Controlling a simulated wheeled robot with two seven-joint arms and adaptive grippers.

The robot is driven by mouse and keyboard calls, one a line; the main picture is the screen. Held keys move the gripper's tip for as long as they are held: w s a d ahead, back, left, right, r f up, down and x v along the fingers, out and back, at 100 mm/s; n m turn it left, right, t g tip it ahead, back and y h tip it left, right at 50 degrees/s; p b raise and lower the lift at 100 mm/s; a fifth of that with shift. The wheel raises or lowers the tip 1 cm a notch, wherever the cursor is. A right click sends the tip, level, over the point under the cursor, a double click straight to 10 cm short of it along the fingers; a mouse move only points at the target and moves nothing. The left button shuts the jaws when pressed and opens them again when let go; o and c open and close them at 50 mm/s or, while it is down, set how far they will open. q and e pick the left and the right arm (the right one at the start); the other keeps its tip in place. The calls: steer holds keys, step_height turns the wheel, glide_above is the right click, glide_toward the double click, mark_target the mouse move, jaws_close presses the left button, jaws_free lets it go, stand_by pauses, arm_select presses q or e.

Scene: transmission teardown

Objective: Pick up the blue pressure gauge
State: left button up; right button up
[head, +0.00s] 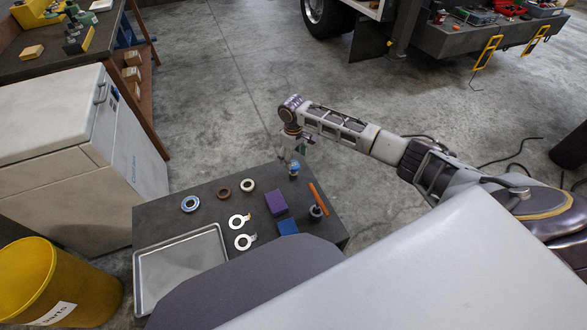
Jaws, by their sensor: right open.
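A small blue round item (294,169), which looks like the blue pressure gauge, is at the far edge of the dark table (160,222). My right gripper (294,160) is open and points down right over it. The gripper is small in view and partly covers the item, so I cannot tell whether the fingers touch it or stand around it. My left gripper is not in view.
Near the gauge are a purple block (276,202), a blue block (288,227), an orange-handled tool (318,199) and a dark cylindrical part (315,213). Several rings, including a blue-silver one (190,204), lie left. An empty metal tray (181,267) sits front left.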

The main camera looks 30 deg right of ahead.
mark_target(294, 164)
steer(key=shift+f, duration=0.2)
steer(key=shift+d+f, duration=0.1)
steer(key=shift+f, duration=0.65)
steer(key=shift+f+b, duration=0.6)
steer(key=shift+f, duration=1.25)
steer(key=c, duration=1.2)
steer(key=shift+c, duration=0.3)
steer(key=shift+w+r, duration=0.1)
steer(key=shift+r, duration=0.75)
step_height(294, 164, up, 7)
steer(key=shift+p, duration=0.85)
steer(key=shift+r, duration=0.65)
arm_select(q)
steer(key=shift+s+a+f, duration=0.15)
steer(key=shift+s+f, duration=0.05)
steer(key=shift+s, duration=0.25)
